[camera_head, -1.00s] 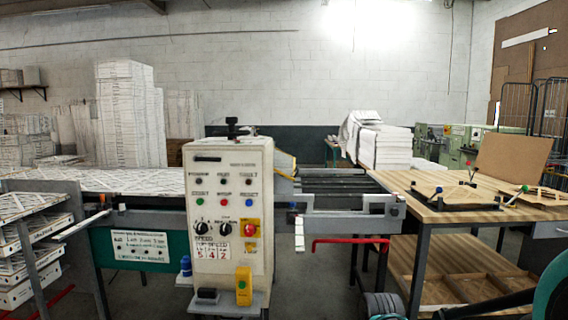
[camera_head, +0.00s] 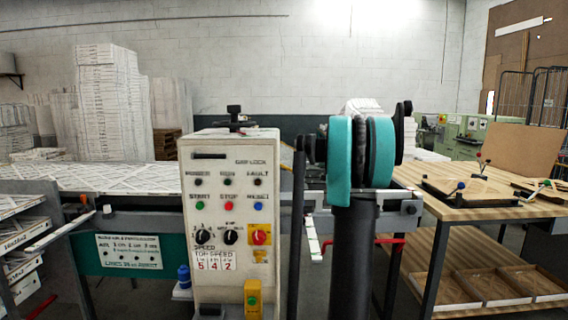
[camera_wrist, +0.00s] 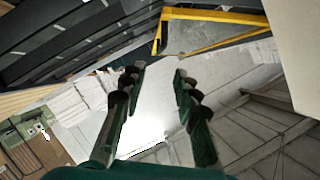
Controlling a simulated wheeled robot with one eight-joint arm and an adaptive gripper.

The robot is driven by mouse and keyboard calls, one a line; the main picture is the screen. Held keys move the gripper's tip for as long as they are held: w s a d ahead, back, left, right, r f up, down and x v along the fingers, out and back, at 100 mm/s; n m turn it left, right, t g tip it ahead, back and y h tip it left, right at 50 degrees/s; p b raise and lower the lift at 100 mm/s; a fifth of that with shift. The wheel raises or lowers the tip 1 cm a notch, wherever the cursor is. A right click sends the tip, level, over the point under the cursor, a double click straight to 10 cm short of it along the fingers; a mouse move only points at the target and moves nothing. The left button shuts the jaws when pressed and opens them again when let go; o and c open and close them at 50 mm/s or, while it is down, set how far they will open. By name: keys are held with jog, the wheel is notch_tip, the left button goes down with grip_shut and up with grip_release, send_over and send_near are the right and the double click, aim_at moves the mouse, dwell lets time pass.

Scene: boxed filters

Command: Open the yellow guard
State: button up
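The yellow guard (camera_wrist: 207,37) shows at the top of the wrist view as a grey panel with a yellow frame. In the head view my raised arm and the control cabinet hide it. My gripper (camera_wrist: 158,78) is open and empty, its two dark fingers spread apart. The guard's yellow edge lies beyond the fingertips, above and right of them in the wrist view, with a visible gap in the picture. I see no contact. In the head view the gripper itself cannot be made out behind my teal arm link.
The control cabinet (camera_head: 230,220) stands close in front, left of my arm. Dark rollers (camera_wrist: 70,35) show at upper left in the wrist view. A wooden table (camera_head: 490,215) is at right, with a red bar (camera_head: 393,241) near its left side.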

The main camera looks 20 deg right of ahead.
jog(key=w, duration=0.1)
send_near(304, 161)
jog(key=x, duration=1)
jog(key=shift+s+d+f, duration=0.1)
jog(key=shift+s+f, duration=0.05)
jog(key=shift+f, duration=0.2)
jog(key=shift+c, duration=0.6)
grip_shut()
